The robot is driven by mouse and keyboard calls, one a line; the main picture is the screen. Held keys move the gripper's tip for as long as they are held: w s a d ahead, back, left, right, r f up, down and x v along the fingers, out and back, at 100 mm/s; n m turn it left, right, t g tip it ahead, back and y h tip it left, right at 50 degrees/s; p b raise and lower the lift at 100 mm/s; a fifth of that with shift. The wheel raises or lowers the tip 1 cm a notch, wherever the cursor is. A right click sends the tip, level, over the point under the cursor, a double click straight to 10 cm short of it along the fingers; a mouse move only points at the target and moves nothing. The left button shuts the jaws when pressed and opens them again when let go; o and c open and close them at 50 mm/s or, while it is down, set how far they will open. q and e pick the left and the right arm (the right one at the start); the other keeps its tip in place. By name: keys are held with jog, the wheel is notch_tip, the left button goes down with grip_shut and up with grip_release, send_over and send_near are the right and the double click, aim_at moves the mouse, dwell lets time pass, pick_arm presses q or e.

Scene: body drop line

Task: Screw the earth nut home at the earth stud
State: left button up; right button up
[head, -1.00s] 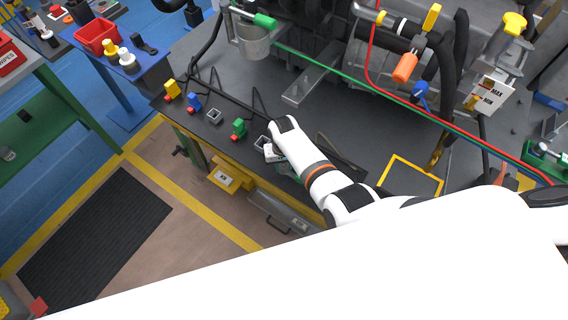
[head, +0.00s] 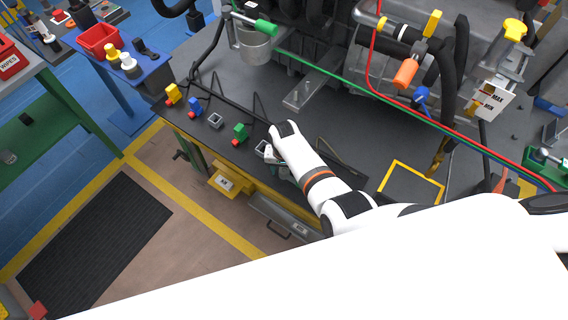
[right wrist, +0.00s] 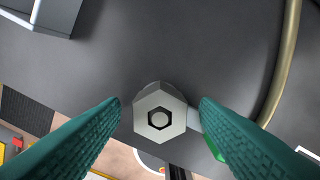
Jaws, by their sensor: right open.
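In the right wrist view, a grey hexagonal nut (right wrist: 160,118) with a dark hole at its centre lies between the two teal fingers of my right gripper (right wrist: 160,104). The fingers are open, with a gap on each side of the nut. A lighter ring shows inside the hole; I cannot tell how far the nut sits on the earth stud. In the head view, my right gripper (head: 275,157) is low at the bench's front edge, largely hidden by its own white arm, and the nut cannot be made out there. My left gripper is not in view.
Yellow, blue and green blocks (head: 240,132) stand along the front edge of the dark bench (head: 330,125), left of my right gripper. A brass-coloured tube (right wrist: 285,65) curves past on the right in the wrist view. A yellow-framed square (head: 410,180) lies to the right.

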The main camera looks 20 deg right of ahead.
jog(key=shift+r, duration=0.55)
notch_tip(320, 180, up, 11)
jog(key=b, duration=0.1)
jog(key=shift+b, duration=0.3)
